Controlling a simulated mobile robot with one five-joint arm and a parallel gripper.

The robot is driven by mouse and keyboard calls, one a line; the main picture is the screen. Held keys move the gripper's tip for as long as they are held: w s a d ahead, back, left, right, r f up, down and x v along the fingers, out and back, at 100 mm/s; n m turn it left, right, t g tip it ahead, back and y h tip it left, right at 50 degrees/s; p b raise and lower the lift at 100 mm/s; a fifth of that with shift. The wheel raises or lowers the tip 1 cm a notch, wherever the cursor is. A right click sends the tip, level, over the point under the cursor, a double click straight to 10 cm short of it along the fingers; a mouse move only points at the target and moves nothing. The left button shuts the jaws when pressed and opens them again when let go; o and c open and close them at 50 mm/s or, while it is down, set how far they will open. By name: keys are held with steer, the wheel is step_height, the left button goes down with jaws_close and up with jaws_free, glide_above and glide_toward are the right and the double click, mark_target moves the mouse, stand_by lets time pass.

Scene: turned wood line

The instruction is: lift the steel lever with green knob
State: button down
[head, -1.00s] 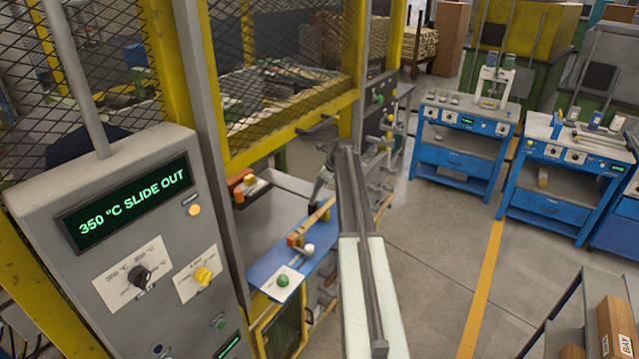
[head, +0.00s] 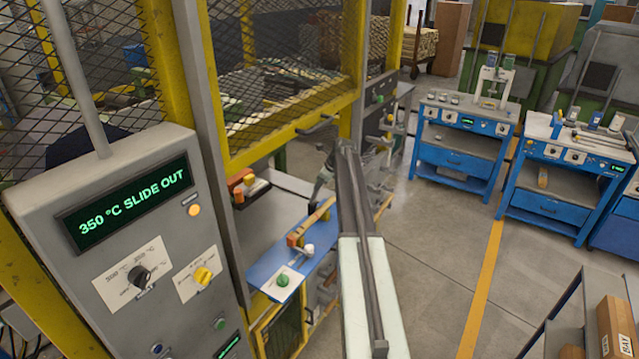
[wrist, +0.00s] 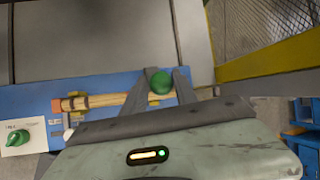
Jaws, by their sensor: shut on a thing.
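The green knob (wrist: 160,84) of the lever shows in the wrist view, between the two grey fingers of my gripper (wrist: 166,73). My gripper is shut on this knob. The steel shaft of the lever cannot be made out in the wrist view; the knob and fingers cover that spot. In the head view my arm and the machine frame crowd this area, and the held knob cannot be made out.
A wooden bar (wrist: 112,101) with an orange end lies beside the knob on the blue panel (head: 262,272). Another green knob (head: 282,281) sits on a white plate. The yellow mesh guard frame (head: 290,131) stands close by. Open floor (head: 440,250) lies to the right.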

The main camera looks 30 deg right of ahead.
steer(key=c, duration=1.1)
jaws_free()
steer(key=shift+d+r, duration=0.15)
steer(key=shift+d, duration=0.2)
steer(key=shift+o, duration=0.2)
steer(key=shift+a, duration=0.1)
